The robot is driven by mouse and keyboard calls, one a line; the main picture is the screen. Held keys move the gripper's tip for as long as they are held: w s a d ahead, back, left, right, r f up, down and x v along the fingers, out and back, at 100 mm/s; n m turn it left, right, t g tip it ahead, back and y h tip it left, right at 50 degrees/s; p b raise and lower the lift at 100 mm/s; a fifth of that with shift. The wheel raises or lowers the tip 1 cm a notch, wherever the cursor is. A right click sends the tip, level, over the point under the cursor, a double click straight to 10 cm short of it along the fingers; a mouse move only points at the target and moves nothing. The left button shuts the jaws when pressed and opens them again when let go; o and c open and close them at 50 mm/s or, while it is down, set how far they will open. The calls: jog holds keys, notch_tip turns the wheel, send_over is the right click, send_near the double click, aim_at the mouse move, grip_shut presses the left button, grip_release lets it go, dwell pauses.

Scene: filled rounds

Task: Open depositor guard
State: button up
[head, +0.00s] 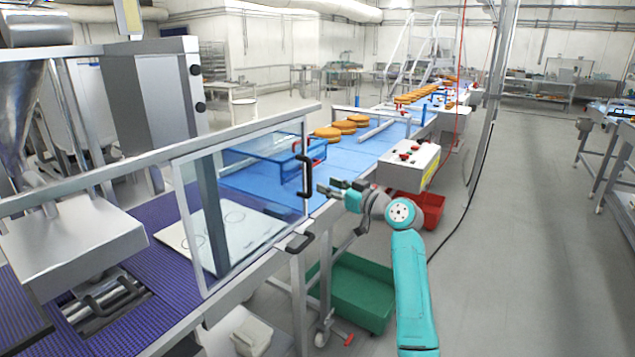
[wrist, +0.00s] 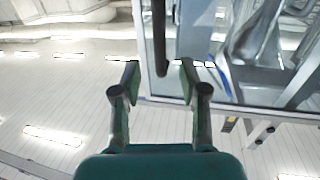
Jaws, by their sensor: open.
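The depositor guard is a clear panel in a pale metal frame (head: 182,215), standing closed across the conveyor side in the head view. Its upright black handle (head: 304,178) is on the right-hand edge. My gripper (head: 325,188) is just right of the handle's lower part, open and empty, with fingers pointing left toward it. In the wrist view, my gripper (wrist: 160,75) has its fingers spread, and the dark handle (wrist: 159,40) lies between them in the picture, beside the guard's frame. Whether the fingers reach around the handle is unclear; I see no grip.
A second black handle (head: 299,242) sits on the conveyor's side rail. A control box (head: 408,165) with red buttons stands right behind my gripper. A green crate (head: 350,290) and a red bin (head: 432,207) are below. The floor to the right (head: 530,240) is clear.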

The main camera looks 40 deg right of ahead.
jog(key=shift+s+d, duration=0.2)
jog(key=shift+s, duration=1.6)
jog(key=s+a+f+m+g+h, duration=0.1)
jog(key=s+a+f+m, duration=0.1)
jog(key=s+a+f, duration=0.5)
jog(key=s+a+f+m+h, duration=0.1)
jog(key=a+f, duration=0.4)
jog(key=f, duration=0.6)
jog(key=s+a+f+m+g+h, duration=0.1)
jog(key=s+a+f+m+h, duration=0.15)
jog(key=a+f, duration=0.45)
jog(key=s+a+f+g, duration=0.1)
jog(key=s+a+f, duration=0.35)
jog(key=s, duration=0.35)
jog(key=s+a+f, duration=0.3)
jog(key=s+f, duration=0.2)
jog(key=s, duration=0.3)
jog(key=s+a+r+n, duration=0.1)
jog(key=s+a+r, duration=0.2)
jog(key=s, duration=0.5)
jog(key=s+a+r+n+y, duration=0.1)
jog(key=s+a+r, duration=0.1)
jog(key=s, duration=0.7)
jog(key=s+a+r+n+y, duration=0.1)
jog(key=s+a+r+n, duration=0.1)
jog(key=s, duration=0.7)
jog(key=shift+s+a+r, duration=0.15)
jog(key=shift+a+r, duration=0.65)
jog(key=shift+a, duration=0.15)
